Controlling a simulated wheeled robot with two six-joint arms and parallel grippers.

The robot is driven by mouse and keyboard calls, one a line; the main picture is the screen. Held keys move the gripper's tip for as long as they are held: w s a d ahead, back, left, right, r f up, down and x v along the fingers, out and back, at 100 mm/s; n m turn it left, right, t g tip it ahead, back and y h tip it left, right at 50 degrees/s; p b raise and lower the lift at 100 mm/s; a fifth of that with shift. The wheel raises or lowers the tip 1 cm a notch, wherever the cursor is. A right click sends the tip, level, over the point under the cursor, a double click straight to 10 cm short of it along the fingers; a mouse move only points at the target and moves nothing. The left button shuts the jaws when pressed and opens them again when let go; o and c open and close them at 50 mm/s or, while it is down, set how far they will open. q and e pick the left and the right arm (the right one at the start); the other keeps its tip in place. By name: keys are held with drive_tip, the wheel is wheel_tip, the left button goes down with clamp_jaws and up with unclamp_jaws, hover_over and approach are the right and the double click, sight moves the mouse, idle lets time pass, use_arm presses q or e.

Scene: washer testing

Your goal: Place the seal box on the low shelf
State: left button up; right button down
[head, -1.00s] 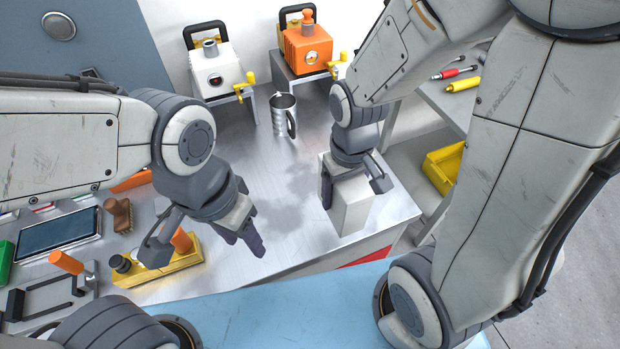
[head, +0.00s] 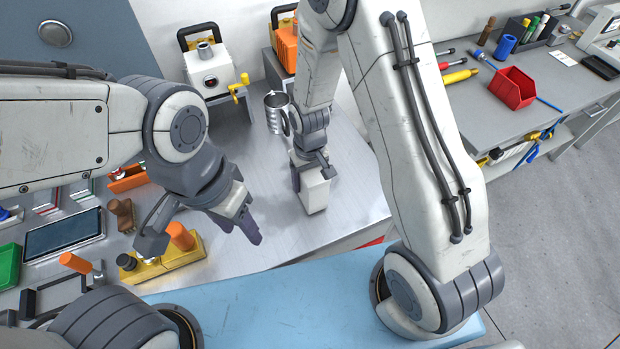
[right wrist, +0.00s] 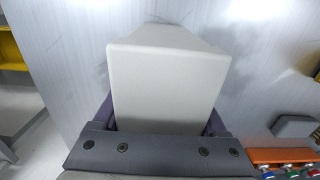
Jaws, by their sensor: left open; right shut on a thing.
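The seal box, a plain off-white box (head: 314,196), is held in my right gripper (head: 311,176) over the steel worktop (head: 270,230), left of the worktop's right edge. Whether its underside touches the worktop cannot be told. In the right wrist view the box (right wrist: 167,85) fills the space between the purple fingers, which are shut on it. My left gripper (head: 243,228) is open and empty above the worktop, to the left of the box. A lower shelf (head: 545,142) with yellow and blue items shows under the grey bench at right.
A metal mug (head: 277,112) stands close behind my right gripper. A white pump (head: 208,70) and an orange one (head: 286,48) stand at the back. A yellow block fixture (head: 170,258) and a tablet (head: 64,235) lie at left. A red bin (head: 512,88) stands on the grey bench (head: 480,105).

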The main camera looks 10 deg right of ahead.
drive_tip(key=shift+f, duration=0.35)
drive_tip(key=shift+f, duration=0.15)
drive_tip(key=shift+c, duration=1.7)
unclamp_jaws()
drive_tip(key=shift+f, duration=0.1)
drive_tip(key=o, duration=0.3)
drive_tip(key=shift+o, duration=0.2)
